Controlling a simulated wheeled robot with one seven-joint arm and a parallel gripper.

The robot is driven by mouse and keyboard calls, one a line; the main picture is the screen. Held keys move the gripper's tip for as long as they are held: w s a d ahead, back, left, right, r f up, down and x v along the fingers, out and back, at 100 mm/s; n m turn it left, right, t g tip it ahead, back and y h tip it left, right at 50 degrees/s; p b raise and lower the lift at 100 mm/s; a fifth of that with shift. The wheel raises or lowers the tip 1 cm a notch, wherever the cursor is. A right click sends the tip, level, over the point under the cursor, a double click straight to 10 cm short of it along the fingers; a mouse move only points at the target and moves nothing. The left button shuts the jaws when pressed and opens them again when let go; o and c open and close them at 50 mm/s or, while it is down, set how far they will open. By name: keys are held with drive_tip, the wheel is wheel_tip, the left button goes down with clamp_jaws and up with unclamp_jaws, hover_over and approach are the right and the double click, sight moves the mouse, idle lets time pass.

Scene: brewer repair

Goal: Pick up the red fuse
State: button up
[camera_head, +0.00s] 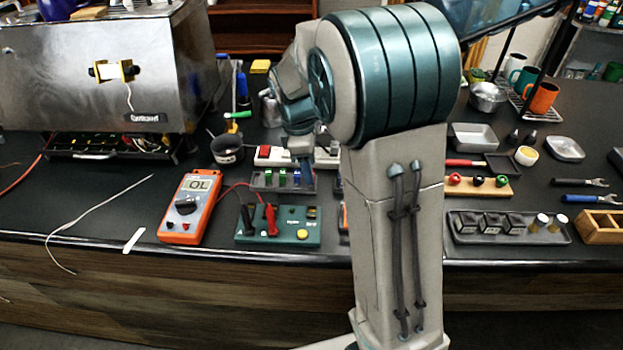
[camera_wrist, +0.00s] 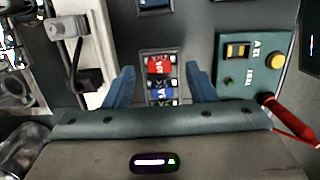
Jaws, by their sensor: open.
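The red fuse (camera_wrist: 158,65) stands in a narrow dark fuse tray in the wrist view, at the end of a row. The blue fuse (camera_wrist: 162,92) is just below it, and a green one is partly cut off by my gripper body. My gripper (camera_wrist: 160,71) is open, with one blue finger on each side of the row and the red fuse between the fingertips. In the head view, my gripper (camera_head: 303,160) is over the right end of the fuse tray (camera_head: 262,189). I cannot make out the red fuse there.
A green tester board (camera_head: 278,238) with red and black probes lies in front of the tray. An orange multimeter (camera_head: 190,208) reading OL is left of it. A white power strip (camera_head: 265,153) lies behind. The steel brewer (camera_head: 90,75) stands at left.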

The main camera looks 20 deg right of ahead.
drive_tip(key=shift+d+f, duration=0.2)
drive_tip(key=shift+f, duration=1)
drive_tip(key=c, duration=1.1)
drive_tip(key=shift+o, duration=0.2)
